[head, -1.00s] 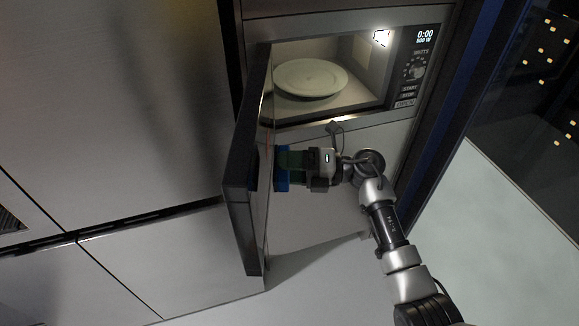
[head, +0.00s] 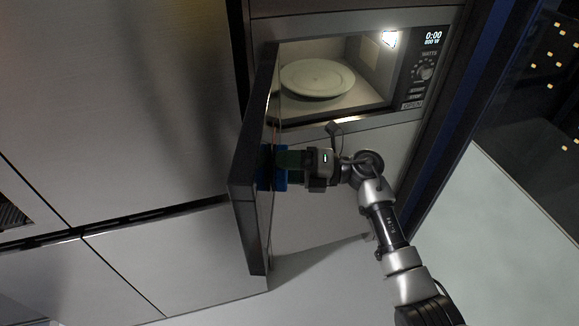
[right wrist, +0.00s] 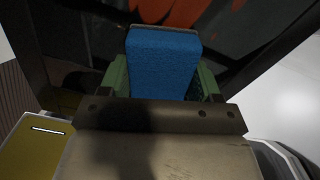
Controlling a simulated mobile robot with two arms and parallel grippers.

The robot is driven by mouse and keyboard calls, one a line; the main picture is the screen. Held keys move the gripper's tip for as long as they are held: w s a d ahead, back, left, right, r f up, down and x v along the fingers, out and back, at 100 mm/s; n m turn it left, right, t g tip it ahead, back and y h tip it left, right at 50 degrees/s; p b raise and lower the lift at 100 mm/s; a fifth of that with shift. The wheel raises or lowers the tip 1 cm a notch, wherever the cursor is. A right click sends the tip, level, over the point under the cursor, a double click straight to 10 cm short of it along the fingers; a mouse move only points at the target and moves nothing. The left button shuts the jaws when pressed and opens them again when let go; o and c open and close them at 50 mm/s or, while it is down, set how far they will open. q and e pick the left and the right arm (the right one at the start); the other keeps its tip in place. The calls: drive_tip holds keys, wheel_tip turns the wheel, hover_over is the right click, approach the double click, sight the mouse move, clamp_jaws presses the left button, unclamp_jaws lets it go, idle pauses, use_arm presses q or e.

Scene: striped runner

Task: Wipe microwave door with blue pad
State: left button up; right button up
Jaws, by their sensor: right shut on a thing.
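The microwave (head: 345,121) has its door (head: 252,165) swung open toward the left of the head view. The blue pad (head: 281,168) is at the inner face of the door, about mid-height. My right gripper (head: 293,163) is shut on the pad, reaching in from the right. In the right wrist view the blue pad (right wrist: 163,62) sits between the green fingers of my right gripper (right wrist: 165,82), with the dark door surface (right wrist: 85,35) behind it. The pad seems to touch the door, but its contact edge is hard to see. My left gripper is not in view.
A white plate (head: 317,79) lies inside the lit microwave cavity. The control panel (head: 422,66) is to the right of the cavity. Grey cabinet fronts (head: 120,110) fill the left side. Open floor (head: 480,235) shows at the lower right.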

drive_tip(key=shift+a, duration=0.5)
